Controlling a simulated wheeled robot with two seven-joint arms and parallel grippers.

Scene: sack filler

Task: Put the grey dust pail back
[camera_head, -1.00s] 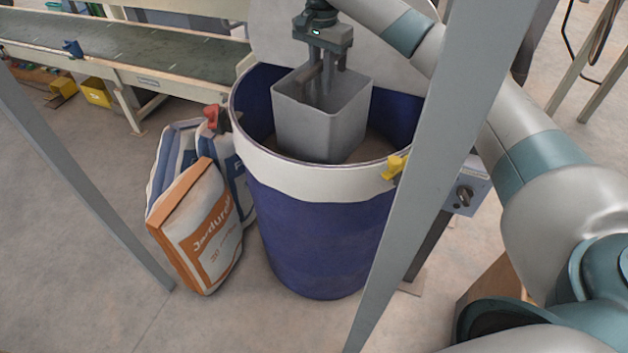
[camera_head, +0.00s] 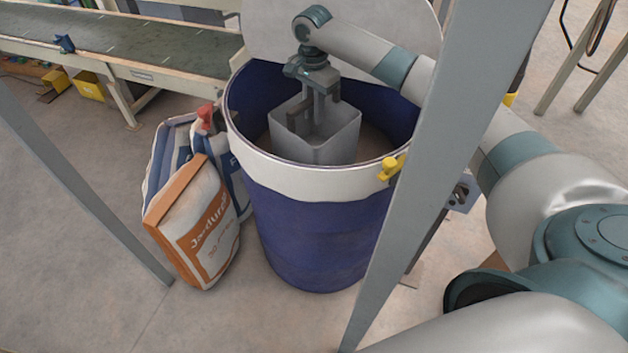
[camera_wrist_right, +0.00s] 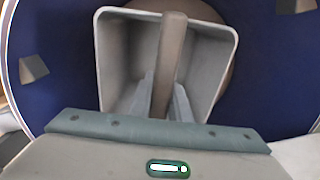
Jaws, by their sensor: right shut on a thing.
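The grey dust pail (camera_head: 315,150) is a square, open-topped bucket inside the blue drum (camera_head: 320,235) with the white rim band, its lower part hidden by the drum's front wall. My right gripper (camera_head: 318,112) reaches down over the pail and is shut on it. In the right wrist view the pail (camera_wrist_right: 117,60) fills the middle, and the gripper's fingers (camera_wrist_right: 165,100) are closed on a brown-grey bar across its opening. Whether the pail touches the drum's floor is hidden. My left gripper is not in view.
A grey post (camera_head: 440,150) stands in front of the drum's right side. Paper sacks (camera_head: 195,215) lean at the drum's left. Yellow clips (camera_head: 390,167) sit on the rim. A conveyor (camera_head: 120,50) runs at the back left. Floor at the front left is clear.

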